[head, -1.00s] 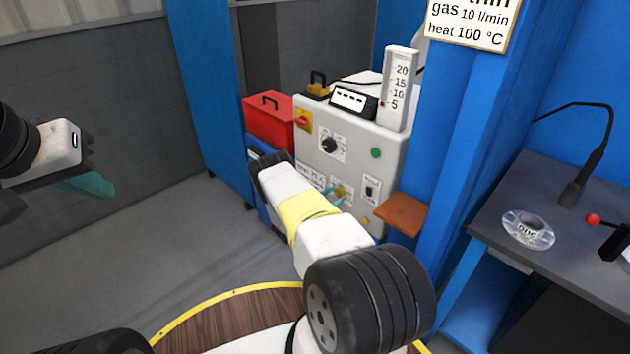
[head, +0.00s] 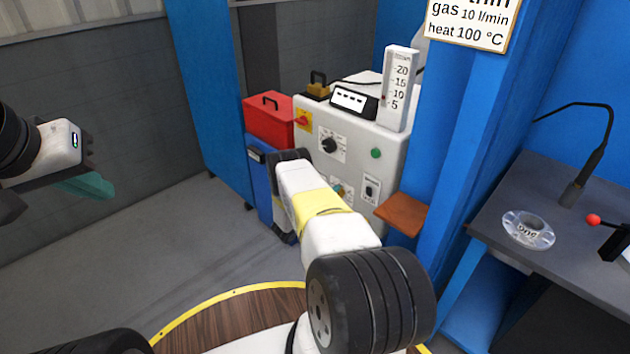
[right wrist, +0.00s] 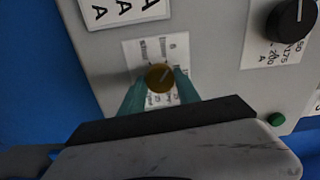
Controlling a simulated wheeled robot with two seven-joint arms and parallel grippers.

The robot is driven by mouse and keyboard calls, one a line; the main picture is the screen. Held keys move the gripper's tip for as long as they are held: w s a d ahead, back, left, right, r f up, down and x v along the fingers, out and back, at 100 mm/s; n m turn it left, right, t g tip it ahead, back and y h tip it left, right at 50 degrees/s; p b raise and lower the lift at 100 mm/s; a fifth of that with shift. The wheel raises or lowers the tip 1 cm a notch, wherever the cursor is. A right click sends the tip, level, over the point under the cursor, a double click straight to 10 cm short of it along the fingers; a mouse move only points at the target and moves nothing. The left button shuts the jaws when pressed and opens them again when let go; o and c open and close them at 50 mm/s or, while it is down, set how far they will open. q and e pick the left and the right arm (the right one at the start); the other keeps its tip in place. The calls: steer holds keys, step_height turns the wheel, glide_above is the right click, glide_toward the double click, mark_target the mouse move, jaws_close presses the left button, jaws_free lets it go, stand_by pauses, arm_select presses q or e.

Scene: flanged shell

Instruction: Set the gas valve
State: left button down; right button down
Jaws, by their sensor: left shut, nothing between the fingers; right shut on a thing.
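The gas valve is a small brass knob (right wrist: 159,77) on a white label plate on the front of the grey machine (head: 385,152). In the right wrist view my right gripper (right wrist: 160,88) has its teal fingertips closed on both sides of the knob. In the head view my right arm hides most of that knob. The flow gauge (head: 399,90) stands upright on top of the machine, marked 5 to 20, with a small dark red float close to the 5 to 10 marks. My left gripper (head: 88,185) is shut and empty in the air at the far left.
A black dial (head: 329,145), a green button (head: 376,153) and a switch (head: 371,189) share the panel. A red toolbox (head: 269,120) stands beside it. A sign (head: 468,22) reads gas 10 l/min, heat 100 °C. A grey bench (head: 500,248) carries a clear flanged part (head: 528,230).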

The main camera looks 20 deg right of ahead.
steer(key=m, duration=0.9)
steer(key=shift+m, duration=0.4)
stand_by(0.4)
steer(key=c, duration=0.9)
jaws_free()
steer(key=shift+a, duration=0.15)
steer(key=v, duration=0.7)
steer(key=shift+s+a, duration=0.2)
steer(key=shift+a, duration=0.05)
